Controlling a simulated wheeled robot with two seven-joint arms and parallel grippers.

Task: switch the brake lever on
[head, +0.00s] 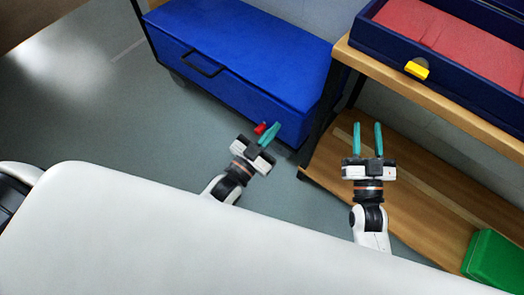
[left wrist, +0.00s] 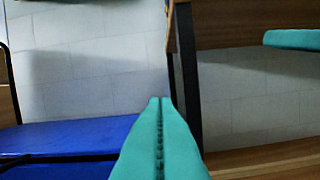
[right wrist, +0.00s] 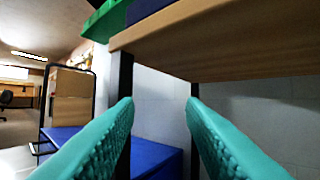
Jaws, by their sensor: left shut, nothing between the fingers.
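The red brake lever (head: 260,128) shows at the front right corner of the blue cart (head: 215,98) in the head view. My left gripper (head: 270,134) has its teal fingers shut and empty, right beside the lever; I cannot tell whether they touch it. In the left wrist view the shut fingertips (left wrist: 160,103) hide what lies below them, and the lever is not seen. My right gripper (head: 367,126) is open and empty above the lower wooden shelf, and its spread fingers show in the right wrist view (right wrist: 160,105).
A wooden rack (head: 440,92) stands right of the cart. Its top carries a dark blue case with red lining (head: 435,35) and a yellow latch (head: 416,69). A green box (head: 495,262) sits on the lower shelf (head: 405,205). Grey floor (head: 105,115) is clear at left.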

